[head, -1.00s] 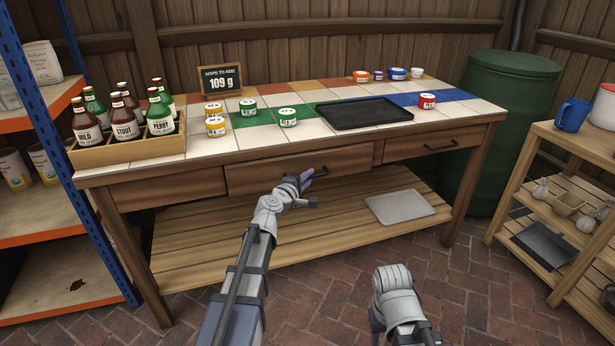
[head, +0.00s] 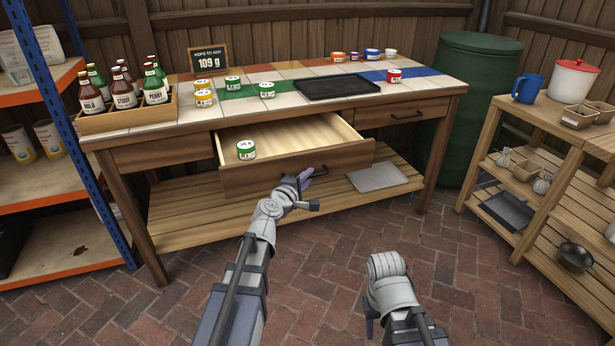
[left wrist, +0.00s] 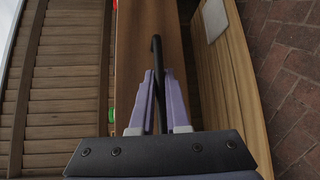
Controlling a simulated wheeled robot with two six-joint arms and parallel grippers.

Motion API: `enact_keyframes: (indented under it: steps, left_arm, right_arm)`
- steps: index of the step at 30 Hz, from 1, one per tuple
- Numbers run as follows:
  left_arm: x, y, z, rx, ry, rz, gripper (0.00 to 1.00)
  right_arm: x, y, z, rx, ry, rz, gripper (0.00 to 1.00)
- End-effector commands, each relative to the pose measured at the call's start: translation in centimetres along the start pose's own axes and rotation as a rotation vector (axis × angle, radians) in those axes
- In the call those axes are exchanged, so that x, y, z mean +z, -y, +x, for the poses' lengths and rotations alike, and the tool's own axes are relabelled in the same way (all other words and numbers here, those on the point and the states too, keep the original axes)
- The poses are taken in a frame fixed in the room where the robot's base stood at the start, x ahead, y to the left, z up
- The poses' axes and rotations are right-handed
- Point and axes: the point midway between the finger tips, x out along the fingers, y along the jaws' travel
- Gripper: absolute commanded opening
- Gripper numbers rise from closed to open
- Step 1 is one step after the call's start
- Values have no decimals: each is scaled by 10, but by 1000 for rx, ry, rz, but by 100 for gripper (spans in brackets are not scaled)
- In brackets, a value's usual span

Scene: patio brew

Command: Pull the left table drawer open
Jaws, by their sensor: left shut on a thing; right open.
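The left table drawer (head: 225,180) stands well out from the table (head: 165,152) in the head view, with its pale inside showing. A green-lidded tin (head: 246,150) stands inside it toward the left. My left gripper (head: 304,180) is at the drawer's front. In the left wrist view the purple fingers of my left gripper (left wrist: 162,100) are shut around the black bar handle (left wrist: 156,55). In the head view the gripper hides most of that handle. My right gripper (head: 371,322) is low at the front, apart from the table, its fingers mostly hidden.
The tabletop holds a bottle crate (head: 128,121), several small tins, a black tray (head: 344,87) and a sign (head: 208,59). The right drawer (head: 395,114) is shut. A grey board (head: 376,178) lies on the lower shelf. A wooden shelf unit (head: 545,115) stands right. Brick floor before the table is clear.

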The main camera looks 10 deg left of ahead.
Motion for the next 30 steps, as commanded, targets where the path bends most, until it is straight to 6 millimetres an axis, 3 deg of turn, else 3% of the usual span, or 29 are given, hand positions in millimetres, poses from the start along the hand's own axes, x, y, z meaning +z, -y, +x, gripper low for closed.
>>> enact_keyframes:
  steps: [14,15,22,30]
  left_arm:
    - [0,0,0,1,-1,-1,0]
    - [0,0,0,1,-1,-1,18]
    - [0,0,0,1,-1,-1,44]
    - [0,0,-1,1,0,-1,44]
  right_arm:
    - [0,0,0,0,0,0,50]
    - [0,0,0,0,0,0,50]
    - [0,0,0,0,0,0,50]
    - [0,0,0,0,0,0,50]
